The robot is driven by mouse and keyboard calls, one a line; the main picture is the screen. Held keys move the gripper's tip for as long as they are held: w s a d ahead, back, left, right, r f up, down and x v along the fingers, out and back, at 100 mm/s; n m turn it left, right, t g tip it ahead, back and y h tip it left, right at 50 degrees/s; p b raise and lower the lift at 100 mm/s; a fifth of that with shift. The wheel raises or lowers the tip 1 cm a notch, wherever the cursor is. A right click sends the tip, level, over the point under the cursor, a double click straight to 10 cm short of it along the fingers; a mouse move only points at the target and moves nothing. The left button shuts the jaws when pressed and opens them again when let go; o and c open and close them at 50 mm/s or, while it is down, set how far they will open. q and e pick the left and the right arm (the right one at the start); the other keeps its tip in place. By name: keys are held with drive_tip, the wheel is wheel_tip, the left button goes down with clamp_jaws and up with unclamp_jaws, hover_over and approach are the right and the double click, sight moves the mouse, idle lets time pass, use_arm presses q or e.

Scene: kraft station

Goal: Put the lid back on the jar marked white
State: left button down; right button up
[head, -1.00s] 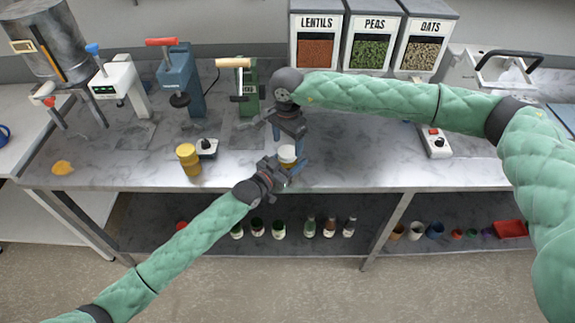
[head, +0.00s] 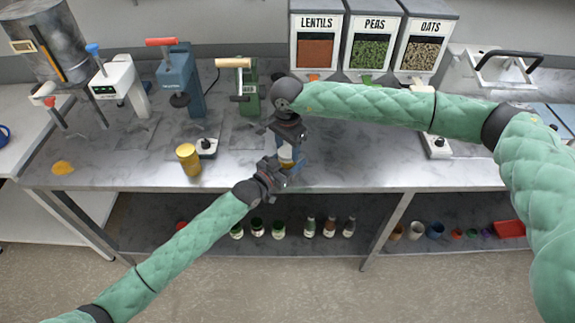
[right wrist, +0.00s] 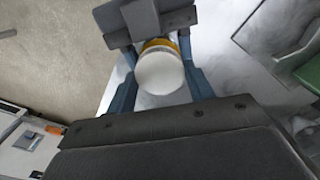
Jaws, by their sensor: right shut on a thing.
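My right gripper (head: 287,160) reaches down over the front middle of the counter, its blue fingers closed on either side of a white round lid (right wrist: 160,73). An amber jar (right wrist: 160,43) shows just beyond the lid in the right wrist view; in the head view it is mostly hidden between the grippers. I cannot tell whether lid and jar touch, and no marking is readable. My left gripper (head: 280,170) is at the jar from the front left; its fingers are too covered to tell whether they are closed on it.
A yellow container (head: 189,160) stands to the left, by a small black-and-white device (head: 206,148). Presses (head: 180,85) line the back left. Bins of lentils (head: 316,50), peas and oats stand behind. A white switch box (head: 436,146) is to the right. Bottles and cups fill the lower shelf.

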drive_tip(key=m, duration=0.4)
drive_tip(key=o, duration=1.1)
drive_tip(key=shift+c, duration=0.2)
drive_tip(key=shift+r, duration=0.1)
drive_tip(key=shift+r, duration=2.15)
drive_tip(key=shift+c, duration=0.4)
